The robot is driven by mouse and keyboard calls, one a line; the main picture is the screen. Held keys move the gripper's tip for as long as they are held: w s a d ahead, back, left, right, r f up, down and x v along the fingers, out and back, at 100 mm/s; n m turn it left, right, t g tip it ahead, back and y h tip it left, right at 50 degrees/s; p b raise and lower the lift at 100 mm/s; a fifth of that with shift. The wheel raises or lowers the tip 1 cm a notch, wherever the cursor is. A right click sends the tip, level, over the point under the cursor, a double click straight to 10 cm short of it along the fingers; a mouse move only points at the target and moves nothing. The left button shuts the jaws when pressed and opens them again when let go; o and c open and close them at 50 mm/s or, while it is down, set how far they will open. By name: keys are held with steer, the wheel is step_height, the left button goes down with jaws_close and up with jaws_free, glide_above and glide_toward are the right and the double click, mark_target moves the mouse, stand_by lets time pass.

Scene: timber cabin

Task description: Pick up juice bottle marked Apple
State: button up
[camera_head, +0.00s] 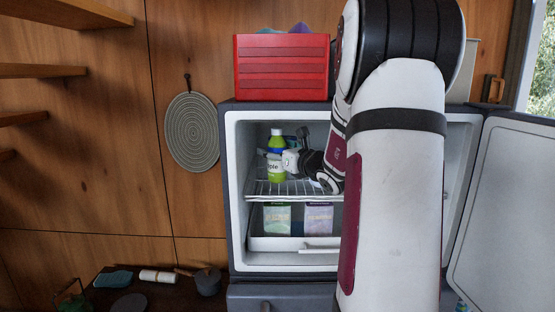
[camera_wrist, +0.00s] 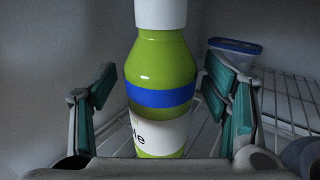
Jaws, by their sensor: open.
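My gripper (camera_head: 291,160) is open, with a visible gap on the left side. The lower part of the bottle is hidden behind the gripper's palm in the wrist view.
The wire shelf (camera_head: 270,190) holds the bottle. A clear container with a blue lid (camera_wrist: 234,52) sits behind, to the right. Two cartons (camera_head: 318,218) stand on the level below. The fridge door (camera_head: 505,210) is open at right. A red crate (camera_head: 282,67) sits on top.

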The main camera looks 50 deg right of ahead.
steer(key=c, duration=1.3)
jaws_close()
steer(key=shift+r, duration=0.1)
